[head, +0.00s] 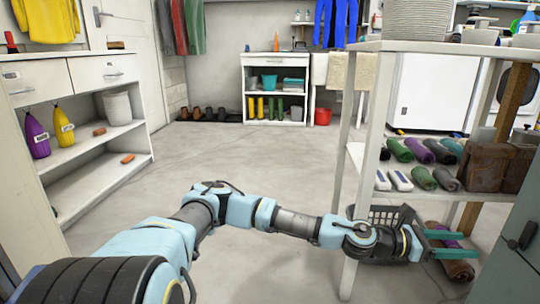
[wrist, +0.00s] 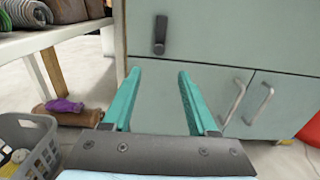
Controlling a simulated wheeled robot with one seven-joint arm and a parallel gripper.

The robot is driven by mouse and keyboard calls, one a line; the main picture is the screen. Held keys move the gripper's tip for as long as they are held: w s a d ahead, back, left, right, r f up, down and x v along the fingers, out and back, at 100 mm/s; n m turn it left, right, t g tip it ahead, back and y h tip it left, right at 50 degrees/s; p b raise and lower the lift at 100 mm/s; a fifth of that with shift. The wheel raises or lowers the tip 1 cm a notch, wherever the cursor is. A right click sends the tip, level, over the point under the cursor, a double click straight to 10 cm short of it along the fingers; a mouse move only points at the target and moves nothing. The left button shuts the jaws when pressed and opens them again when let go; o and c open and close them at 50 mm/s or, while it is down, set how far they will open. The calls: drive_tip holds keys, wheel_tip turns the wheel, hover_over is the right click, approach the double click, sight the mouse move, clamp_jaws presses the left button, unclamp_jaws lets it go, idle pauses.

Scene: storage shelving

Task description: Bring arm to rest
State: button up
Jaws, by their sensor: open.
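My arm stretches low across the head view, out to the right. My gripper (head: 452,244) is at its end, in front of the lower part of the white shelf rack at right. Its two teal fingers are apart with nothing between them. In the wrist view the fingers (wrist: 157,95) point toward a pale green cabinet (wrist: 210,90) with a dark handle and two light handles. A gap to the cabinet appears to remain, but its size is hard to tell.
The white rack's post (head: 362,130) stands right beside my forearm. A grey basket (head: 385,215) sits behind my wrist, and a rolled brown item (head: 457,270) lies below my gripper. A white shelf unit (head: 95,165) stands at left. The middle floor (head: 250,165) is clear.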

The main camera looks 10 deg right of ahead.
drive_tip(key=w+a+f+m+y+p, duration=0.2)
drive_tip(key=a+f+m+y, duration=0.3)
drive_tip(key=a, duration=0.5)
drive_tip(key=w+a+f+m+y+p, duration=0.1)
drive_tip(key=a+f+m+y+p, duration=0.15)
drive_tip(key=a+m+y, duration=0.55)
drive_tip(key=w+a+r+m+t+y+p, duration=0.15)
drive_tip(key=w+a+r, duration=0.3)
drive_tip(key=a, duration=0.55)
drive_tip(key=w+a+r+t+y+p, duration=0.15)
drive_tip(key=w+a+r, duration=0.3)
drive_tip(key=a, duration=0.45)
drive_tip(key=w+a+r+m+t+p, duration=0.1)
drive_tip(key=w+a+r+t, duration=0.3)
drive_tip(key=a, duration=0.6)
drive_tip(key=s+a+r+y+p, duration=0.1)
drive_tip(key=s+a+r+p, duration=0.1)
drive_tip(key=a+r, duration=0.95)
wheel_tip(320, 180, up, 38)
drive_tip(key=p, duration=3.7)
drive_tip(key=shift+d+r+p, duration=0.2)
drive_tip(key=shift+d+p, duration=0.2)
drive_tip(key=shift+d, duration=0.05)
